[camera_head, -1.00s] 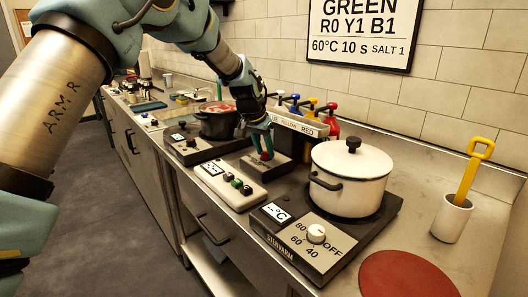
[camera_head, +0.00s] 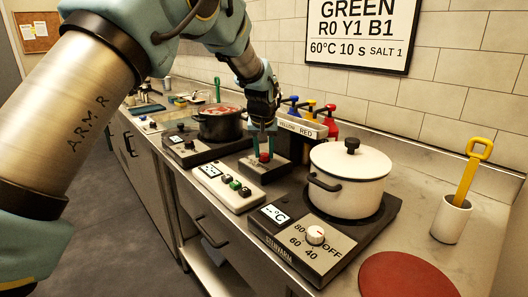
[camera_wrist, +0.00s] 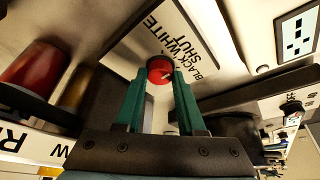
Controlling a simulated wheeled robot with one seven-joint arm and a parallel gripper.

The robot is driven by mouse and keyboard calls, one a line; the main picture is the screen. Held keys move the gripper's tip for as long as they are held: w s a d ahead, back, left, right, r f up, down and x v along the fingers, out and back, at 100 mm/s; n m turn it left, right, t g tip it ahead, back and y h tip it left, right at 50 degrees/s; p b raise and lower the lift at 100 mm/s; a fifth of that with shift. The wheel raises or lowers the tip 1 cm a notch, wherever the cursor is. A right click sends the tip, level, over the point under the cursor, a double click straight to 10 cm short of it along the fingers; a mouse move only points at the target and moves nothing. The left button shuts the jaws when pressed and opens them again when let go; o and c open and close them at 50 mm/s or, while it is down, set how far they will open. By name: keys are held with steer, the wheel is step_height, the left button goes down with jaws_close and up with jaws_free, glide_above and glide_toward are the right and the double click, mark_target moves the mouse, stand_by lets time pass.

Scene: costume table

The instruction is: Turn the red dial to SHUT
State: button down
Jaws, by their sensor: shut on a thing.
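The red dial (camera_wrist: 158,68) sits on a light panel (camera_wrist: 180,22) printed with BLACK, WHITE and SHUT in the wrist view. My gripper (camera_wrist: 160,75) has its two green fingers on either side of the dial, shut on it. A small pale mark shows on the dial, but I cannot tell which word it points to. In the head view the red dial (camera_head: 264,157) is a small spot between my gripper's fingers (camera_head: 263,150), and the panel's words are hidden.
Colored pump bottles (camera_head: 331,122) stand behind a YELLOW/RED labeled rail (camera_head: 302,125). A white lidded pot (camera_head: 348,185) is on a hotplate at right, and a dark pot (camera_head: 221,127) stands to the left. A button box (camera_head: 228,186) lies in front of the dial unit.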

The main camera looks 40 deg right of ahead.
steer(key=c, duration=0.5)
jaws_free()
steer(key=b+v, duration=0.2)
steer(key=v, duration=0.8)
steer(key=shift+s+a+r+b, duration=0.1)
steer(key=shift+r+b, duration=0.2)
steer(key=shift+r, duration=0.05)
